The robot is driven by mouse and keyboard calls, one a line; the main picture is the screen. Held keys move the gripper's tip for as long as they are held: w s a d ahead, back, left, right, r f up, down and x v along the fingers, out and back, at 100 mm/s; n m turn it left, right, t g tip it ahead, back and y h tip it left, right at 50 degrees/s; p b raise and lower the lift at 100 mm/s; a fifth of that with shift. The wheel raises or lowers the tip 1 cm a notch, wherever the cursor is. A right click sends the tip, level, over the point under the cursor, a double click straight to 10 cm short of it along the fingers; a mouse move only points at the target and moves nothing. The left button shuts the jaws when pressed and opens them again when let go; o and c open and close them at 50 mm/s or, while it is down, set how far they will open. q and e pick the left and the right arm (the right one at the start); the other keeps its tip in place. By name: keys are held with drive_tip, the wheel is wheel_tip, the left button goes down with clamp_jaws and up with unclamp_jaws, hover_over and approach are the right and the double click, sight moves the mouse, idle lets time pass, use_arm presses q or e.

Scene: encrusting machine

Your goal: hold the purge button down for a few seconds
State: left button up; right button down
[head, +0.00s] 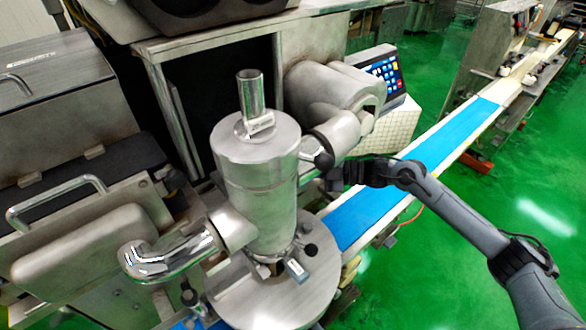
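No button that I can make out as the purge button shows in the head view. A control panel (383,74) with a lit blue screen and several small coloured icons stands behind the machine's steel cylinder (258,185). My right arm comes in from the right, and its dark gripper (334,178) is at the right side of the cylinder, close to a horizontal steel pipe (338,132). The fingertips are small and dark, so I cannot tell whether they are open or touch anything. My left gripper is not in view.
A blue conveyor belt (440,142) runs from beneath the machine to the back right. A round steel plate (285,300) lies under the cylinder. A bent shiny pipe (165,258) juts out at left. Green floor (400,285) is open at the right.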

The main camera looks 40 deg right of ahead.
drive_tip(key=shift+r, duration=0.2)
idle(0.5)
drive_tip(key=shift+s+p, duration=0.65)
drive_tip(key=shift+s, duration=0.05)
drive_tip(key=s+p, duration=0.4)
drive_tip(key=s, duration=0.1)
drive_tip(key=shift+d, duration=0.25)
idle(0.6)
